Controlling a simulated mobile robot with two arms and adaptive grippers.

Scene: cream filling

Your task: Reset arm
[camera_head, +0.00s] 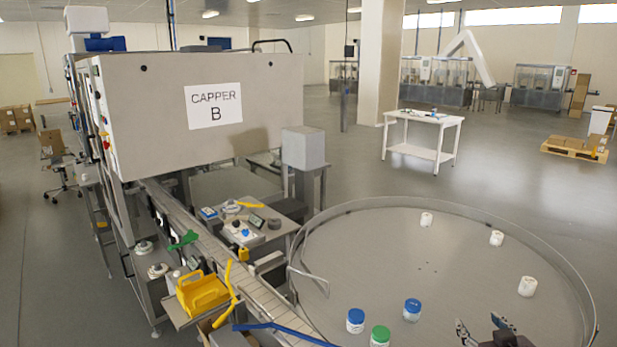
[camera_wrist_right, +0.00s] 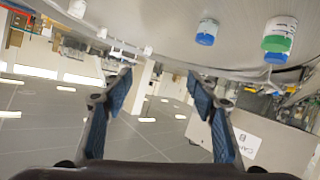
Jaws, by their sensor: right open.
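My right gripper (camera_head: 481,323) shows at the bottom edge of the head view, low right, over the round table (camera_head: 455,262). In the right wrist view its two blue-padded fingers (camera_wrist_right: 158,78) are spread apart with nothing between them. My left gripper is not in view. Two blue-lidded jars (camera_head: 412,309) (camera_head: 355,320) and a green-lidded jar (camera_head: 380,335) stand on the table left of the right gripper. Three white jars (camera_head: 426,219) (camera_head: 497,238) (camera_head: 527,286) without coloured lids stand farther back and right. The wrist view appears upside down, with jars (camera_wrist_right: 207,32) along its top.
The round table has a raised metal rim (camera_head: 583,265). The capper machine (camera_head: 170,110) and its conveyor (camera_head: 215,250) stand at the left, with a yellow bin (camera_head: 203,293) beside the conveyor. A white side table (camera_head: 423,120) stands behind. The table's middle is mostly clear.

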